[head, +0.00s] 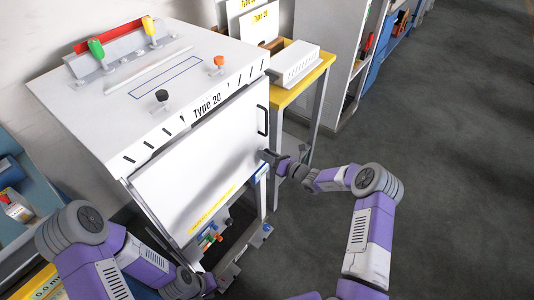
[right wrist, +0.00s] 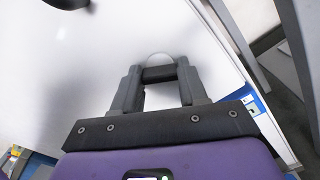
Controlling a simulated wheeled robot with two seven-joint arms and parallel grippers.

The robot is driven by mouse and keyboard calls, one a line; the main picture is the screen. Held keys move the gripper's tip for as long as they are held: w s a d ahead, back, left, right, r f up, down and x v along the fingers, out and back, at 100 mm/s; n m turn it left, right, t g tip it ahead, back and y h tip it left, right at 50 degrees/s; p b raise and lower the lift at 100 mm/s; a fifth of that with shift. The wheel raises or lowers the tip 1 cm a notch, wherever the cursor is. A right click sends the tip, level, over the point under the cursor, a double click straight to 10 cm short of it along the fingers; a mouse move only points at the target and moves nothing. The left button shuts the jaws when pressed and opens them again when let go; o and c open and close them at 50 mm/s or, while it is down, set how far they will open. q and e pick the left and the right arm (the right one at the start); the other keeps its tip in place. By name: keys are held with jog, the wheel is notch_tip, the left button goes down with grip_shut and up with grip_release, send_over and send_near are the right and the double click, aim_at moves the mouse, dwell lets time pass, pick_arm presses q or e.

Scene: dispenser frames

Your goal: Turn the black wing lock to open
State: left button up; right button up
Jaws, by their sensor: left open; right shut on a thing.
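The black wing lock (right wrist: 158,74) shows in the right wrist view as a short dark bar lying across between my right fingertips, in front of a pale round plate on the white door. My right gripper (right wrist: 157,78) is shut on it. In the head view my right gripper (head: 266,154) is at the right edge of the white door (head: 205,150), below the black handle (head: 263,119), and hides the lock. My left gripper (head: 216,281) is low at the bottom of the head view, below the door, open; its fingers show poorly.
The white "Type 20" dispenser has a black knob (head: 162,96), an orange knob (head: 219,61) and green and yellow levers (head: 96,48) on top. A yellow table (head: 292,86) with a white box (head: 296,65) stands behind to the right. The grey floor at right is clear.

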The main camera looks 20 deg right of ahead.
jog(key=m+p, duration=0.2)
jog(key=m, duration=0.8)
jog(key=shift+m, duration=0.6)
jog(key=o, duration=1.1)
jog(key=shift+c, duration=0.2)
jog(key=p+v, duration=0.1)
jog(key=v, duration=0.6)
jog(key=shift+s+d+p, duration=0.15)
jog(key=shift+s+p, duration=0.1)
jog(key=shift+p, duration=0.15)
